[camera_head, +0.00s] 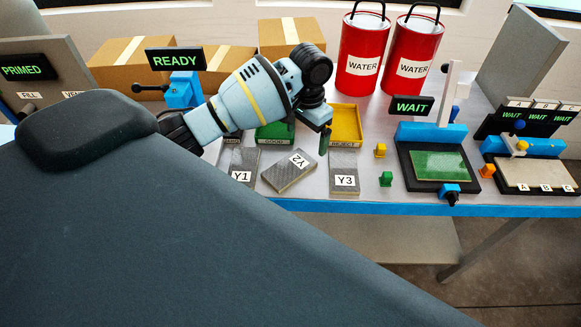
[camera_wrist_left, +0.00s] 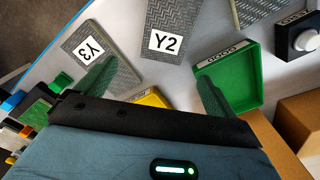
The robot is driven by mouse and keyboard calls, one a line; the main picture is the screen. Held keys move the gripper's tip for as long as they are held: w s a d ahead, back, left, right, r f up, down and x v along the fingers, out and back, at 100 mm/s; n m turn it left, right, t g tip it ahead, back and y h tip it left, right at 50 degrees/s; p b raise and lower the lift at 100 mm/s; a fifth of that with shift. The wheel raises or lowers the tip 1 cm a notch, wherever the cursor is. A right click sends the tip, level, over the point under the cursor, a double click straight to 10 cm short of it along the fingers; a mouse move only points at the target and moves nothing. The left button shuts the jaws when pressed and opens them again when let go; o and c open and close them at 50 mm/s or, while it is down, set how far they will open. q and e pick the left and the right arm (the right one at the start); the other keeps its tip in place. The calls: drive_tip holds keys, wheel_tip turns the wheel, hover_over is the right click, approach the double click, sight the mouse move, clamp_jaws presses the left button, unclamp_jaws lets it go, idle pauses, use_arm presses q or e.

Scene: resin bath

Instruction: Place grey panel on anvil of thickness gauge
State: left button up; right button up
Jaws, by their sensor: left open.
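Three grey textured panels lie on the table: Y1 (camera_head: 242,163) at left, Y2 (camera_head: 290,171) turned askew in the middle, and Y3 (camera_head: 344,171) at right. Panels Y2 (camera_wrist_left: 172,20) and Y3 (camera_wrist_left: 88,50) also show in the left wrist view. My left gripper (camera_head: 309,130) is open and empty above the trays, behind Y2 and Y3; its green fingers (camera_wrist_left: 157,76) stand apart in the wrist view. A blue device (camera_head: 181,92) with a READY display stands behind my left arm and may be the thickness gauge; its anvil cannot be made out. My right gripper is out of view.
A green GOOD tray (camera_head: 274,132) and a yellow REJECT tray (camera_head: 347,123) sit behind the panels. A black station (camera_head: 408,176) with a green board and a WAIT display stands right. Red WATER buckets (camera_head: 362,50) and cardboard boxes (camera_head: 125,62) stand at the back. Small coloured blocks lie right of Y3.

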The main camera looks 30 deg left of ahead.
sight(302, 158)
use_arm(q)
drive_tip(key=shift+a+f, duration=0.1)
drive_tip(key=shift+f, duration=0.15)
drive_tip(key=shift+s+f, duration=0.1)
drive_tip(key=shift+f, duration=1.2)
drive_tip(key=f, duration=0.4)
drive_tip(key=shift+a+f, duration=0.2)
drive_tip(key=shift+f, duration=0.2)
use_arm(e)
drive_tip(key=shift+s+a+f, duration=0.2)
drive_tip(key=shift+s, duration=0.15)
use_arm(q)
drive_tip(key=shift+c, duration=0.2)
drive_tip(key=shift+r, duration=0.1)
drive_tip(key=c, duration=1.2)
drive_tip(key=shift+o, duration=0.2)
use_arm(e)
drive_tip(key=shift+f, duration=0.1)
